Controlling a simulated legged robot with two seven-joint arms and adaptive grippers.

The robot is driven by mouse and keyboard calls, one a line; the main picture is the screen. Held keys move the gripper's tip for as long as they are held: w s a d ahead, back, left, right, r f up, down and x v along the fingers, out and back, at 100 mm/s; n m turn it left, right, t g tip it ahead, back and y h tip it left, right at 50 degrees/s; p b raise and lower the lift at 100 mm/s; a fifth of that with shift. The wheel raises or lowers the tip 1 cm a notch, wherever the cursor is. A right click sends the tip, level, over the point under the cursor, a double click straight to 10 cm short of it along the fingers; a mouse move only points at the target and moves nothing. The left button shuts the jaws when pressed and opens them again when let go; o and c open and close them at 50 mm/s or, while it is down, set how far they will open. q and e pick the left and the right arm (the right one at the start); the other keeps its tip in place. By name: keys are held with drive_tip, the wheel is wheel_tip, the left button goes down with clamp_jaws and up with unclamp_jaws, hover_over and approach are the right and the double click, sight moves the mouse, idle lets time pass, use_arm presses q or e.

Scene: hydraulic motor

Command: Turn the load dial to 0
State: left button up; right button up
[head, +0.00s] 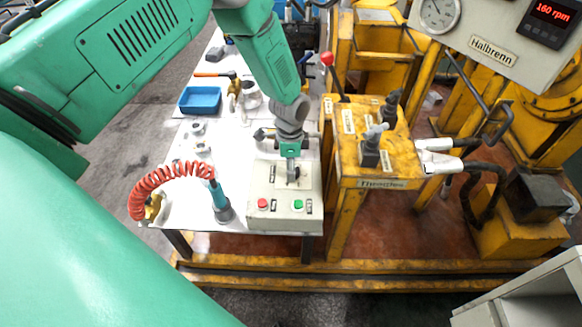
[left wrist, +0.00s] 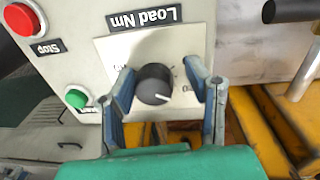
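The load dial (left wrist: 153,85) is a round black knob with a white pointer line. It sits on a pale plate labelled "Load Nm" (left wrist: 143,18), which appears upside down in the left wrist view. The pointer line is at the knob's lower right edge, and a "0" mark shows to the right of the knob. My left gripper (left wrist: 160,76) is open, one finger on each side of the knob, with visible gaps. In the head view, my left gripper (head: 291,168) reaches down over the control box (head: 256,190) and partly hides the dial. My right gripper is not in view.
A red stop button (left wrist: 21,18) and a green button (left wrist: 76,98) are on the same box. A coiled red hose (head: 160,175) lies left of it, with a blue tray (head: 200,100) farther back. The yellow machine (head: 375,165) stands close on the right. A display (head: 553,12) reads 160 rpm.

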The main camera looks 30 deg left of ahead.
use_arm(q)
drive_tip(key=shift+s, duration=0.1)
drive_tip(key=shift+c, duration=1.1)
drive_tip(key=shift+d+r, duration=0.1)
drive_tip(key=shift+d, duration=0.1)
drive_tip(key=shift+c, duration=0.4)
drive_tip(key=shift+w+d+r, duration=0.1)
drive_tip(key=shift+w+d, duration=0.1)
drive_tip(key=shift+d, duration=0.4)
drive_tip(key=shift+c, duration=0.2)
drive_tip(key=shift+a, duration=0.3)
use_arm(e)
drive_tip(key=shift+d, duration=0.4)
